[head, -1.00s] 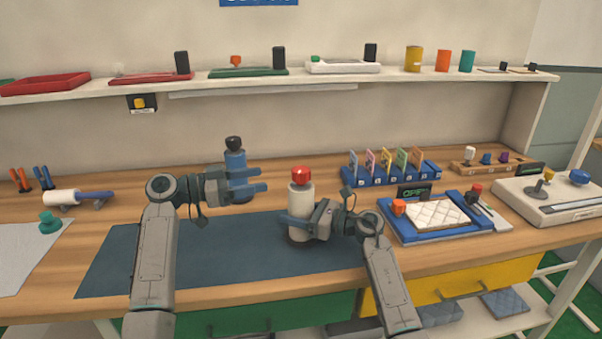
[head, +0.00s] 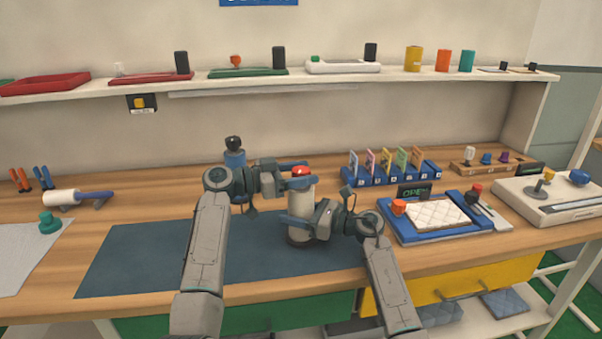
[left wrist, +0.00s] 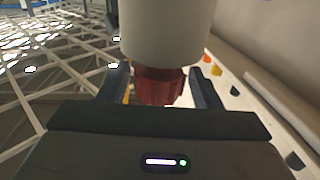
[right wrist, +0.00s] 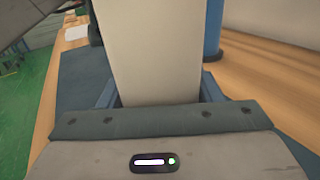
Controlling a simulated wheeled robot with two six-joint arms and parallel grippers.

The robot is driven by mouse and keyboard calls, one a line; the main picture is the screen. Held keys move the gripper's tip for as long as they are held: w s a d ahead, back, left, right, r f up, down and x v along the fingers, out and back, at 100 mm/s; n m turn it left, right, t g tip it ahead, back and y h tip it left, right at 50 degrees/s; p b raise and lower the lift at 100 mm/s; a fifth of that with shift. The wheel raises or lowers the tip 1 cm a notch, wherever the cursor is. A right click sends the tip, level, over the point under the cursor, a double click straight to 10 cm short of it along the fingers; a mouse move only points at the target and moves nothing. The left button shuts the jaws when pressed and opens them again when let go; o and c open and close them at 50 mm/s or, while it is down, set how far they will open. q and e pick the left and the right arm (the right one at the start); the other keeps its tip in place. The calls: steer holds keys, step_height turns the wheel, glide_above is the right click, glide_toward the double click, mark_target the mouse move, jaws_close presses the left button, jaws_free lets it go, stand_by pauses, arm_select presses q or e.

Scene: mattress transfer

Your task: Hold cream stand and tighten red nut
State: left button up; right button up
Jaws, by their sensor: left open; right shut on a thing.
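The cream stand (head: 301,204) stands upright on the dark blue mat, with the red nut (head: 300,170) on its top. My right gripper (head: 299,222) is shut on the cream stand's body from the right side; the stand also fills the middle of the right wrist view (right wrist: 155,50). My left gripper (head: 298,177) is open at the top of the stand. In the left wrist view its fingers lie on both sides of the red nut (left wrist: 160,86), with gaps visible, below the cream stand (left wrist: 165,30).
A blue stand with a black knob (head: 234,158) stands behind my left arm. A blue tray with a white quilted pad (head: 435,213) lies to the right, beside a sign reading OPEN (head: 415,192). The dark blue mat (head: 140,255) is bare at left.

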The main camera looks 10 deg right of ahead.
arm_select(q)
steer(key=c, duration=1)
steer(key=shift+r+g, duration=0.1)
steer(key=shift+g, duration=0.2)
steer(key=shift+w+m+g, duration=0.15)
steer(key=shift+m+g, duration=1.65)
steer(key=shift+g, duration=0.7)
steer(key=shift+a+m+g+y, duration=0.1)
steer(key=shift+m+g+y, duration=0.2)
steer(key=shift+m+g, duration=0.25)
steer(key=o, duration=1)
